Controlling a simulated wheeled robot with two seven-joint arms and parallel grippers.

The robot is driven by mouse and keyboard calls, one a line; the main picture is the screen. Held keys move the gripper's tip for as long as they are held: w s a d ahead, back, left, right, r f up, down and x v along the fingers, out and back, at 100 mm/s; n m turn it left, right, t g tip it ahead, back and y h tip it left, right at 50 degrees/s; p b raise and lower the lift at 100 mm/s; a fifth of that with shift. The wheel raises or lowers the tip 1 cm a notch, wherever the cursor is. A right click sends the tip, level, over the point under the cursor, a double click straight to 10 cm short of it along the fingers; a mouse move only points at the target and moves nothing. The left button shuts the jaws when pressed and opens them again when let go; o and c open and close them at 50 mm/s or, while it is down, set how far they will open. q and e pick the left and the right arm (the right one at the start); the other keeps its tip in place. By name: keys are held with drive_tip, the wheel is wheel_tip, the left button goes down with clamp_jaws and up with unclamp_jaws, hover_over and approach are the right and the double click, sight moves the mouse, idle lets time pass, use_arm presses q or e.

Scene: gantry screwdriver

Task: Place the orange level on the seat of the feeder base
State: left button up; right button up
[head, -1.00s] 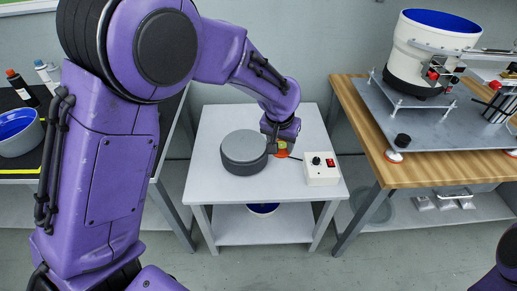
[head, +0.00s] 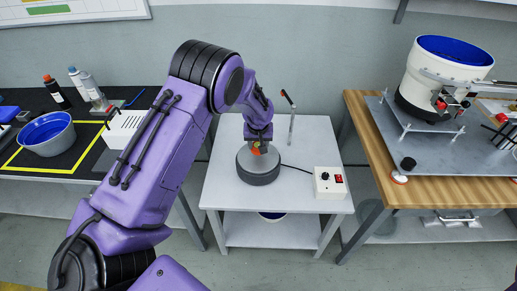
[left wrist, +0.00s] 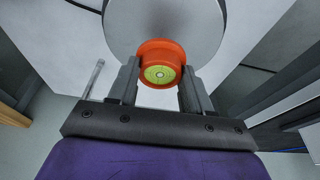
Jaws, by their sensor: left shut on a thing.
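The orange level (head: 256,151) is a small round cup with a yellow-green bubble vial on top. My left gripper (head: 258,144) is shut on it at the feeder base. The feeder base (head: 258,176) is a dark grey round drum with a lighter top, standing on the grey table. In the left wrist view the level (left wrist: 160,49) sits between the two fingers (left wrist: 158,80), in front of the pale disc of the base top (left wrist: 120,20). Whether the level touches the seat or hangs just above it, I cannot tell. My right gripper is out of view.
A white control box (head: 329,182) with a red switch and cable stands right of the base. A thin upright post (head: 291,125) with an orange-tipped lever stands behind. A bowl feeder (head: 443,80) is on the wooden bench at right; a blue-lined bowl (head: 47,135) is at left.

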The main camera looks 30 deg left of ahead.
use_arm(q)
drive_tip(key=x, duration=0.3)
drive_tip(key=shift+s+f+p, duration=0.2)
drive_tip(key=shift+f+p, duration=0.15)
drive_tip(key=shift+p, duration=0.05)
drive_tip(key=shift+d, duration=0.1)
drive_tip(key=shift+f, duration=0.15)
drive_tip(key=o, duration=1.1)
